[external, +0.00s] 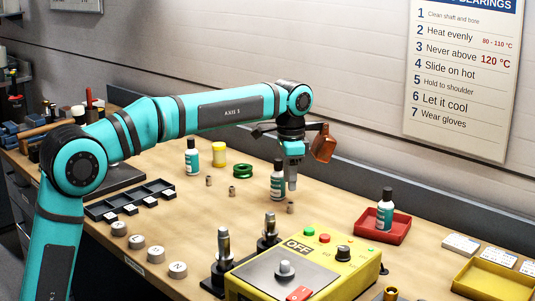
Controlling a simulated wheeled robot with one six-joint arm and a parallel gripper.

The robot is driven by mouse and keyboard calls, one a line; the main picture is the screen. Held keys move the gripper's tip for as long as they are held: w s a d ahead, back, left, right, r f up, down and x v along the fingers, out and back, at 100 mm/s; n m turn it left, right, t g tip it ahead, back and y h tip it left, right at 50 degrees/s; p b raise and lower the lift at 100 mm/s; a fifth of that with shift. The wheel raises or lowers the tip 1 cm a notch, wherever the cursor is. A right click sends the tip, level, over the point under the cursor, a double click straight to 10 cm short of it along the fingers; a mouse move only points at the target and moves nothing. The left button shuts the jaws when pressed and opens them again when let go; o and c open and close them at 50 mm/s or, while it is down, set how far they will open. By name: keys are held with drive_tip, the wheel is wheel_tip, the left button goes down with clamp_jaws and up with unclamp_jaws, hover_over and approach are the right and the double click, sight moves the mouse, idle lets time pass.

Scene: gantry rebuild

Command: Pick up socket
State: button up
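Several small metallic cylinders that look like sockets stand on the wooden bench. One socket (290,207) is just below my gripper, another socket (232,191) stands to its left, and a third socket (209,180) is farther left. My gripper (292,186) points down above the nearest of them, with a small gap visible between tip and socket. The fingers appear as one narrow shape from this side, so their opening cannot be told. Nothing is seen hanging from the tip.
A green ring (242,171) and yellow jar (219,154) are to the left. A yellow control box (335,270) and metal posts (223,245) stand in front. A red tray (365,227) is right.

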sight(288, 212)
drive_tip(key=shift+s+a+f, duration=0.1)
drive_tip(key=shift+f, duration=3.4)
clamp_jaws()
